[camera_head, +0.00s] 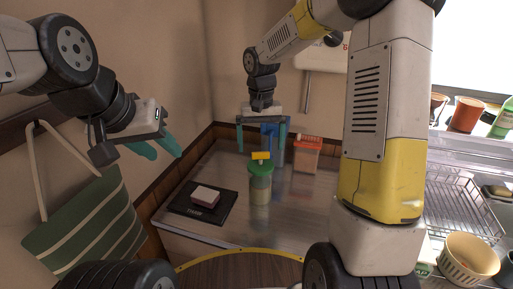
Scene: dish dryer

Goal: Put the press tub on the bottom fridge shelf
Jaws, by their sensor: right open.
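A clear tub with a green lid and a yellow top piece (260,185), which looks like the press tub, stands upright on the metal counter. My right gripper (261,150) points down with its teal fingers spread. In the picture the fingers lie either side of the tub's yellow top; I cannot tell whether they are above or behind it, and I see no grip. My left gripper (164,153) is at the left in the air, empty, its teal fingers apart. No fridge shelf is in view.
The metal counter (225,220) also holds a black scale (185,205) with a pink-and-white block (205,196), an orange-lidded container (307,155) and a blue object (268,130). A striped bag (85,225) hangs left. A dish rack (450,200) and bowl (468,258) are right.

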